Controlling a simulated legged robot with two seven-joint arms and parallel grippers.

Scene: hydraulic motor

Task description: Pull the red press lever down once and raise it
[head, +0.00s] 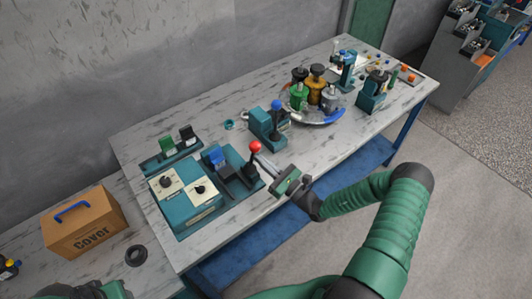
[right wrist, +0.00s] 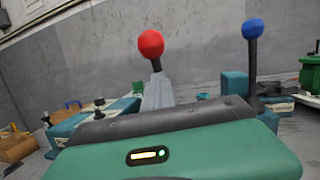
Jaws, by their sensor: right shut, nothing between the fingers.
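The red press lever (head: 255,147) has a round red knob on a dark shaft and stands nearly upright at the right end of the teal press station on the bench. Its knob also shows in the right wrist view (right wrist: 151,44), with the shaft's lower part hidden behind my fingers. My right gripper (head: 263,163) is shut and empty, its grey fingers pointing at the lever just below the knob. I cannot tell whether they touch the shaft. Part of my left arm shows at the bottom left edge; its fingers cannot be made out.
A blue-knobbed lever (head: 277,105) on a teal stand is just behind. A control box (head: 187,203) with two dials is to the left, beside a cardboard box (head: 84,222). A round tray (head: 318,120) of coloured parts stands farther right. The front bench edge runs under my right arm.

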